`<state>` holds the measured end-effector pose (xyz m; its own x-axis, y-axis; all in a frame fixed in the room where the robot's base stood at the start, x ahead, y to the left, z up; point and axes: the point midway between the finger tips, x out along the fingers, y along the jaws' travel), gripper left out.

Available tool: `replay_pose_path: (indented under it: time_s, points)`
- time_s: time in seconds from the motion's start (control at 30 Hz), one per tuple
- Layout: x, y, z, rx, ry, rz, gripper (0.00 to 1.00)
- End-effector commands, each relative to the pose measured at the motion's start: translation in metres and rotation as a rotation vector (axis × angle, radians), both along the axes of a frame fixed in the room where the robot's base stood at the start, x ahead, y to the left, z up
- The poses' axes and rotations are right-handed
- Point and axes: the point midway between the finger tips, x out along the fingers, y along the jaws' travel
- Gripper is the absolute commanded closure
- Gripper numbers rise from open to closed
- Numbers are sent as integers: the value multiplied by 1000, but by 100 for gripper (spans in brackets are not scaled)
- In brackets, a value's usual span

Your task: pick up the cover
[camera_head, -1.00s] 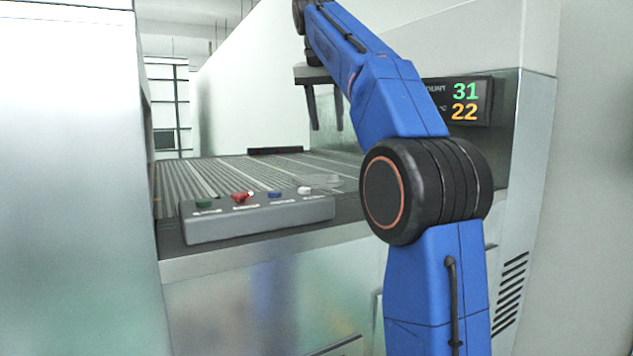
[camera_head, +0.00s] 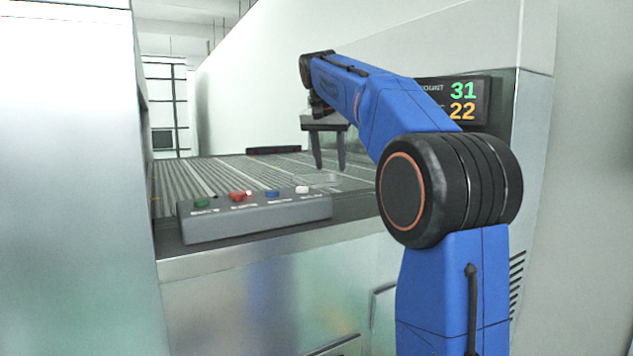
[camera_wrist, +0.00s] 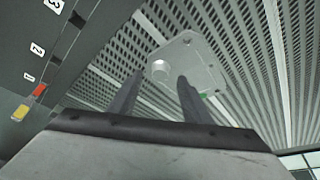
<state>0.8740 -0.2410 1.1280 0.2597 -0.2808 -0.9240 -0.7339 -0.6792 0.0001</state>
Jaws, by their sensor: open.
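The cover (camera_wrist: 190,62) is a flat, light grey plate with rounded corners and a round raised boss, lying on the slotted metal bed in the wrist view. In the head view the cover (camera_head: 318,179) is a faint pale shape on the bed behind the control box. My gripper (camera_head: 330,168) is open and points down, with its fingertips close above the cover. In the wrist view my gripper's two fingers (camera_wrist: 160,78) are apart and empty, and their tips overlap the near part of the cover in the picture.
A grey control box (camera_head: 255,220) with coloured buttons stands at the bed's front edge. The slotted bed (camera_head: 225,174) is otherwise mostly clear. A machine housing with a display (camera_head: 462,100) stands at right. Numbered markings (camera_wrist: 37,49) show on a dark panel in the wrist view.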

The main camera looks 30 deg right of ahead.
Motion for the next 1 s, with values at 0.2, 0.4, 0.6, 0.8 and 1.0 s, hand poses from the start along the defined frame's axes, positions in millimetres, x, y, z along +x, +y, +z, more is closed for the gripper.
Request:
replay_pose_path:
  time_s: [0.2, 0.4, 0.6, 0.8, 1.0]
  points:
    - [7, -8, -22, 0, 1, 0, 56]
    - [9, -9, -26, -1, -1, 0, 56]
    - [9, -9, -26, 0, 0, 0, 77]
    - [9, -9, -25, 0, -1, 0, 100]
    - [9, -9, -24, 0, -1, 0, 100]
